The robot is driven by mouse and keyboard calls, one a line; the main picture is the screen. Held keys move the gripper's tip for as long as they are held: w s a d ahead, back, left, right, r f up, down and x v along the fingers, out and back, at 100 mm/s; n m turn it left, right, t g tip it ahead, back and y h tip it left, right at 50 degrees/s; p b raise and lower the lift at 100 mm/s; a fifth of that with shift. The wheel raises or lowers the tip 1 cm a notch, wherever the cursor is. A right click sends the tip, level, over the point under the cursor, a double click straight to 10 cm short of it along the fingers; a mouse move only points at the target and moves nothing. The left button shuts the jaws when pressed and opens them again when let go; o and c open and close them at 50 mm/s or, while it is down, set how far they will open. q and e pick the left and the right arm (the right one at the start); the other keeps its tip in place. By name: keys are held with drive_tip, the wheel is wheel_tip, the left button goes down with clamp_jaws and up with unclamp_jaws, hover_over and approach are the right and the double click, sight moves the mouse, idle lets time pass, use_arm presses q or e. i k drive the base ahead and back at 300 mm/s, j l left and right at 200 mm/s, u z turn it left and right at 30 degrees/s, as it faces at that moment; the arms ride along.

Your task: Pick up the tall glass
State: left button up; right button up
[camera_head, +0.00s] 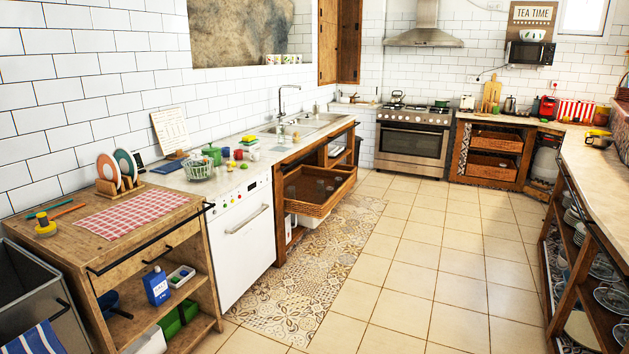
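A white dishwasher (241,238) stands left of the open drawer. A wooden shelf unit with a checked cloth (133,211) is at the near left. Open shelving with dishes (575,255) lines the right. The tiled floor (425,265) between them is clear.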

sight(280, 130)
drive_tip(key=i, duration=2.35)
